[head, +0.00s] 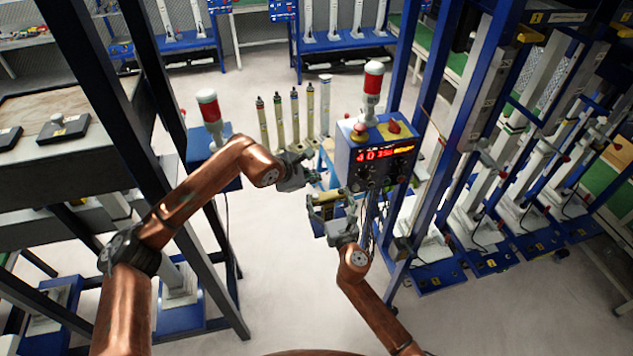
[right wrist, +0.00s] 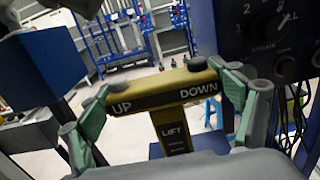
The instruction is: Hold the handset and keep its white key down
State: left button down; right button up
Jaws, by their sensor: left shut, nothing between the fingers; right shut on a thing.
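The yellow handset (right wrist: 190,115) is between the green-padded fingers of my right gripper (right wrist: 167,97), which is shut on it. Its crossbar carries dark UP and DOWN labels and its stem reads LIFT. In the head view the handset (head: 324,198) is small, just beyond my right gripper (head: 335,209). My left gripper (head: 313,178) is shut and empty, above and left of the handset in the picture, apparently apart from it.
A blue control box (head: 372,160) with a red display and a red-and-white beacon (head: 373,85) stands right beside the handset, cables hanging below. Several yellowish posts (head: 294,112) stand behind. Blue racks (head: 480,110) line the right. Grey floor (head: 280,280) is open in front.

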jog(key=o, duration=1.2)
